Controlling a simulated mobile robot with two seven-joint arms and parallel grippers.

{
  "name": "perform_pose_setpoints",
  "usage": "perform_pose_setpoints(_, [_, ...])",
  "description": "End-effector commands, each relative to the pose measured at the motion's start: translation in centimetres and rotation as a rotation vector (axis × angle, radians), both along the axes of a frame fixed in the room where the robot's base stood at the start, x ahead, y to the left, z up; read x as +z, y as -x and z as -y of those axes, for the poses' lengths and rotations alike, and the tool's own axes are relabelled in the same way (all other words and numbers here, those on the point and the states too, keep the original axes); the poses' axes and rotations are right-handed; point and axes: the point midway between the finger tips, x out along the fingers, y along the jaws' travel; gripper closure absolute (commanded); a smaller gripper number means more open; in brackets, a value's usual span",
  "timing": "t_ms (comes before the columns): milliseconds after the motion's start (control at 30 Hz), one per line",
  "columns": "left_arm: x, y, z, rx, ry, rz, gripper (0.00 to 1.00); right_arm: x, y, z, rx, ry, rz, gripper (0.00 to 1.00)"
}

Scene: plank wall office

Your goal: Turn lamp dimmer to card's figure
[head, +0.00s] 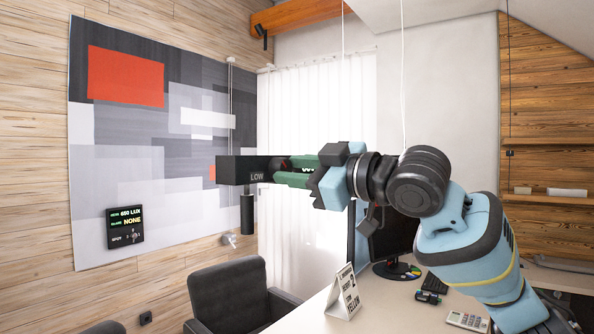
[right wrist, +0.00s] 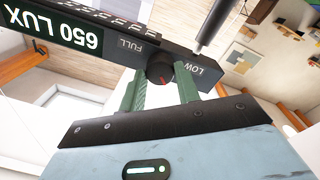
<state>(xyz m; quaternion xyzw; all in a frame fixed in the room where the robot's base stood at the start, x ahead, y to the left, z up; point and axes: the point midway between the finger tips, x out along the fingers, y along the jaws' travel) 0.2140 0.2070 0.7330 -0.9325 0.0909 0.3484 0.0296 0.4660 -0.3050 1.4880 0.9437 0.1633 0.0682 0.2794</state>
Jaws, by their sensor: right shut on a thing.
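A black lamp bar (head: 236,169) hangs in front of the wall panel, marked LOW at its near end. In the right wrist view its black dimmer knob (right wrist: 158,70) has a red pointer mark and sits between the labels FULL and LOW. The bar's lit readout (right wrist: 62,34) shows 650 LUX upside down. My right gripper (head: 296,174) is shut on the knob, its green fingers (right wrist: 160,90) on either side. A white tent card (head: 343,294) stands on the desk; its lower word reads YELLOW, the rest is too small to read. My left gripper is out of view.
A black wall display (head: 125,229) reads 650 LUX and NONE. A black cylinder (head: 247,214) hangs below the bar. The desk (head: 392,311) holds a monitor (head: 391,236), keyboard and calculator (head: 467,320). A dark chair (head: 235,296) stands below the bar.

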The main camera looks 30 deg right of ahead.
Motion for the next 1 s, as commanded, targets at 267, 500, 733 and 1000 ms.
perform_pose_setpoints(267, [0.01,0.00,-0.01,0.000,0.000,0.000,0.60,-0.03,-0.02,0.05,0.000,0.109,0.045,0.91])
perform_pose_setpoints(500, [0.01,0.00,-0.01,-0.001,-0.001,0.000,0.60,-0.02,-0.03,0.05,0.000,0.143,0.059,0.91])
perform_pose_setpoints(733, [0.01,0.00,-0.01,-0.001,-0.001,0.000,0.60,-0.02,-0.03,0.05,0.000,0.145,0.060,0.91])
perform_pose_setpoints(1000, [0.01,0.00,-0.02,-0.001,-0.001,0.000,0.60,-0.03,-0.03,0.04,0.000,0.145,0.059,0.51])
